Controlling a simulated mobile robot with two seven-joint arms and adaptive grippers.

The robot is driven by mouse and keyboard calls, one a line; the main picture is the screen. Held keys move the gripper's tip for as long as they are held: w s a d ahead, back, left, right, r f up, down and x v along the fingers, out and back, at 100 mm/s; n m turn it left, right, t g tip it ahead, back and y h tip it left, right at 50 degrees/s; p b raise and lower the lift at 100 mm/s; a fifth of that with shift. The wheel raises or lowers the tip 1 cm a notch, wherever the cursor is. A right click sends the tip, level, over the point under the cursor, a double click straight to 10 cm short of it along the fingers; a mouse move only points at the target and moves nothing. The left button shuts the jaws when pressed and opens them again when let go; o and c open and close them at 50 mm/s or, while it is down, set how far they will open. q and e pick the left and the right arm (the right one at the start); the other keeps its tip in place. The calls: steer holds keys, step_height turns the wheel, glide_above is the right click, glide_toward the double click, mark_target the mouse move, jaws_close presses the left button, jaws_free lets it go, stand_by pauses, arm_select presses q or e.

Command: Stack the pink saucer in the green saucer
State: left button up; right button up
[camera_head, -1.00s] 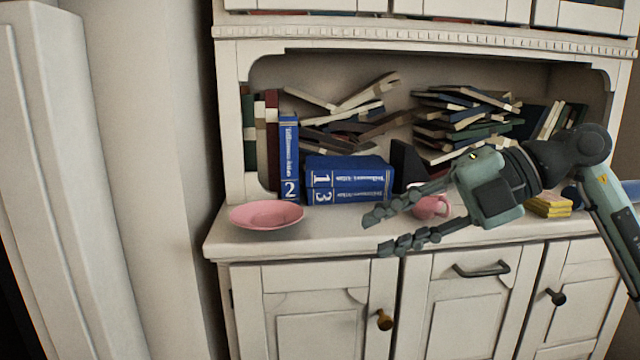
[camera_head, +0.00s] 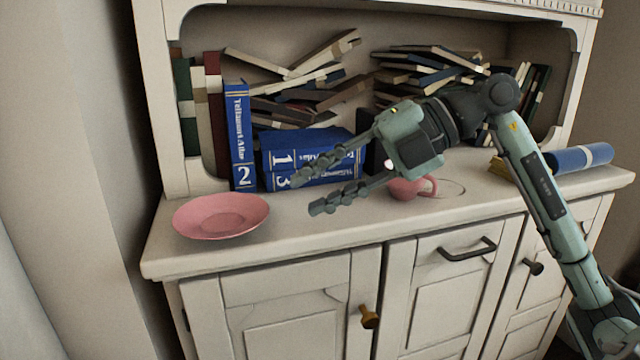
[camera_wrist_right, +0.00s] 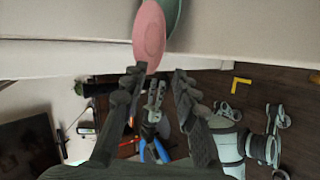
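The pink saucer (camera_head: 221,215) rests at the left end of the cabinet's counter. My right gripper (camera_head: 306,194) is open and empty, right of the saucer and apart from it, with its fingers pointing left. In the right wrist view the pink saucer (camera_wrist_right: 149,35) lies just beyond the tips of my open right gripper (camera_wrist_right: 158,70). A dark green rounded surface (camera_wrist_right: 175,15) shows behind the saucer there, mostly hidden or cut off; it may be the green saucer. No green saucer shows in the head view.
A pink cup (camera_head: 408,188) stands on the counter behind my right gripper. A blue cylinder (camera_head: 580,158) lies at the right. The front strip of the white counter (camera_head: 300,235) is clear.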

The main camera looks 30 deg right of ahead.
mark_target(264, 216)
steer(key=x, duration=0.7)
steer(key=shift+w+a+f, duration=0.15)
steer(key=shift+w+a, duration=0.05)
steer(key=shift+a, duration=0.05)
arm_select(q)
steer(key=shift+s+a+f+g+y, duration=0.1)
steer(key=shift+a+f+g+y, duration=0.15)
steer(key=shift+f, duration=0.2)
steer(key=shift+s+a+f+g+y, duration=0.15)
steer(key=shift+a+f, duration=0.15)
steer(key=shift+f, duration=0.15)
steer(key=shift+w, duration=0.1)
arm_select(e)
jaws_close()
